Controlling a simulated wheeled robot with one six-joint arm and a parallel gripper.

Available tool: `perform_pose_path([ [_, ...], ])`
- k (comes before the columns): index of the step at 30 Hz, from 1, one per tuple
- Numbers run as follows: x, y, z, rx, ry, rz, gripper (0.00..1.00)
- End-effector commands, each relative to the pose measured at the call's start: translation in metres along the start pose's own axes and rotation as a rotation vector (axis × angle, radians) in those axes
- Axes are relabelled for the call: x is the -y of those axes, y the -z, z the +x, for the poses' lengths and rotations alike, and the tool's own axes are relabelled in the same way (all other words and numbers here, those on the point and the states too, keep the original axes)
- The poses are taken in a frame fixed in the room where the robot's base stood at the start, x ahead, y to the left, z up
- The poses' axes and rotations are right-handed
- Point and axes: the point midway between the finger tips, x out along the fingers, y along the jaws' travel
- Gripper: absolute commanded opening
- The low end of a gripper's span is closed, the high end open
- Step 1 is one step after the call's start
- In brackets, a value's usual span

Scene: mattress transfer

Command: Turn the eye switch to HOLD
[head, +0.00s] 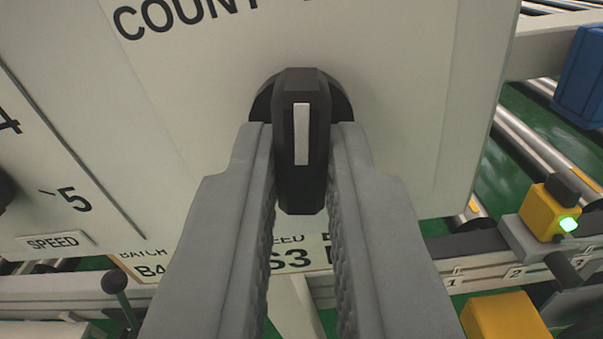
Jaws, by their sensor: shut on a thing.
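The eye switch (302,185) is a black rotary knob with a white pointer bar, on a pale panel (420,110). Its bar stands about vertical in the head view. Part of the word "COUNT" shows on the panel above and left of it; the other position labels are out of view or covered, and I cannot see HOLD. My gripper (302,175) has its two grey fingers on the left and right sides of the knob and is shut on it.
To the left is a dial face with a "5" and a SPEED label (53,242). A card reading BATCH and SPEED (300,257) is partly hidden below my fingers. A yellow sensor with a green light (550,210) and metal rollers (545,150) are at right.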

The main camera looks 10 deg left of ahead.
Motion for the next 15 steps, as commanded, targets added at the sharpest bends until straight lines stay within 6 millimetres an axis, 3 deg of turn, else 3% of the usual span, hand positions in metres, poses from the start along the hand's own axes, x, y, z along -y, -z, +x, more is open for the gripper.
perform_pose_path([
  [15, 0.0017, 0.0, 0.0, 0.001, 0.0, 0.359, 0.0],
])
